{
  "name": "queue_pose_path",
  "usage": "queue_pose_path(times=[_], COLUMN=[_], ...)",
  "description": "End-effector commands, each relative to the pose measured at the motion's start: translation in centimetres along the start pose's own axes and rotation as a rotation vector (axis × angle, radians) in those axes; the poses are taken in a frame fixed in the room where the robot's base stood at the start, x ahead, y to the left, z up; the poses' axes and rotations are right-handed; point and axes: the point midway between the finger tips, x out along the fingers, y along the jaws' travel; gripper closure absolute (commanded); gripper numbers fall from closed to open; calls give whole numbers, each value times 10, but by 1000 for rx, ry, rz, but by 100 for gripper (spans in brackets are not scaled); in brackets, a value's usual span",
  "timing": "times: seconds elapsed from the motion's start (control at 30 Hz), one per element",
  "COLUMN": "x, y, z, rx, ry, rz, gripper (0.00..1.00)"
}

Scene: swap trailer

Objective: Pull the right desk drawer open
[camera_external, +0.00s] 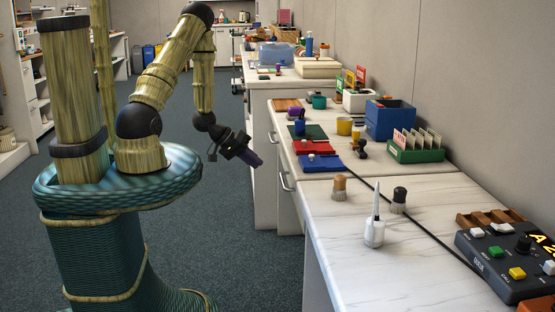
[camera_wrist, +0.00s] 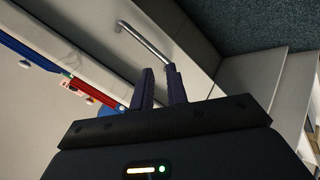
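The white desk (camera_external: 318,207) runs along the right wall, with bar handles on its front. One drawer handle (camera_external: 287,182) is at the nearer part of the front, and another handle (camera_external: 270,137) is farther back. My gripper (camera_external: 254,160) has purple fingers and hangs in the air left of the desk front, apart from both handles in the picture. In the wrist view, a metal bar handle (camera_wrist: 147,41) on a pale drawer front lies just beyond my fingertips. The fingers have a narrow gap between them with nothing in it. The drawer fronts look closed.
The desktop holds blue and red stamp pads (camera_external: 320,162), a blue box (camera_external: 390,119), a green card holder (camera_external: 416,150), a white bottle (camera_external: 374,231) and a control panel (camera_external: 508,262). The grey carpet (camera_external: 225,225) left of the desk is clear.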

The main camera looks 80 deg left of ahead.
Motion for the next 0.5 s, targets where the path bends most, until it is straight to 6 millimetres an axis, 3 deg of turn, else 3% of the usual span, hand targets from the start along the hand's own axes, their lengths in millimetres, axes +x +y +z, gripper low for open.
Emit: queue_pose_path(times=[0.03, 0.2, 0.5], x=[3, -4, -29], y=[-18, -49, -72], z=[7, 20, 33], rx=[-73, -308, -583], ry=[21, 99, 201], rz=[42, 232, 503], gripper=[85, 85, 85])
